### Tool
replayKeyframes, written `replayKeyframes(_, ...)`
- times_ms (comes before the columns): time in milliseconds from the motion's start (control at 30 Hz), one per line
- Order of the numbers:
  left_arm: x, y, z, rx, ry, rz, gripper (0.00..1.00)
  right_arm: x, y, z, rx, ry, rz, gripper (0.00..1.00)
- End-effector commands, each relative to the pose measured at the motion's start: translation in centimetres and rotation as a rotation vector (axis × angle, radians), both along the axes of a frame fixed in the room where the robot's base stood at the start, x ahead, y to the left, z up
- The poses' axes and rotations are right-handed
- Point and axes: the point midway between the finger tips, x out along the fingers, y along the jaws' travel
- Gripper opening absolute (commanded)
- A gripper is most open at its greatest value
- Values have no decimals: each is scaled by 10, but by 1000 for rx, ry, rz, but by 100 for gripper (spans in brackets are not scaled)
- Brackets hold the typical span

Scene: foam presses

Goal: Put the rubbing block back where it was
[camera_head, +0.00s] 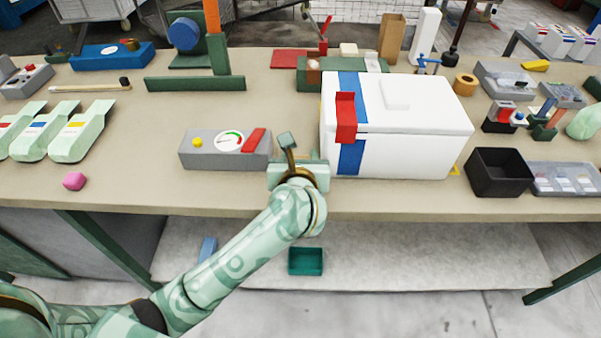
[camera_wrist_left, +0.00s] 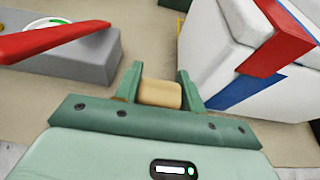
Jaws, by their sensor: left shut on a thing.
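The rubbing block (camera_wrist_left: 160,94) is a small tan block held between the two green fingers of my left gripper (camera_wrist_left: 161,88) in the left wrist view. Table surface shows beyond it. In the head view my left gripper (camera_head: 297,168) is over the front part of the table, between the grey gauge box and the white cooler box, and the block cannot be made out there. My right gripper is not in view.
The grey gauge box (camera_head: 205,160) with a red lever stands close on the left. The white box (camera_head: 395,150) with blue and red straps stands close on the right. A pink lump (camera_head: 74,181) lies at the front left. A black bin (camera_head: 497,173) stands at the right.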

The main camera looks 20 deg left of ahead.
Motion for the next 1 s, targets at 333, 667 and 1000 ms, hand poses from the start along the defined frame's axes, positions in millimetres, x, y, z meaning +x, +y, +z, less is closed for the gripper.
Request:
replayKeyframes(333, 9, 5, -44, 1, 2, 1, 22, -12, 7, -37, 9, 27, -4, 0)
replayKeyframes(667, 8, 4, -42, 0, -1, 2, 22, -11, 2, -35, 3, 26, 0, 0)
replayKeyframes(1000, 8, 4, -42, 0, -1, 1, 62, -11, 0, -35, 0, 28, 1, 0)
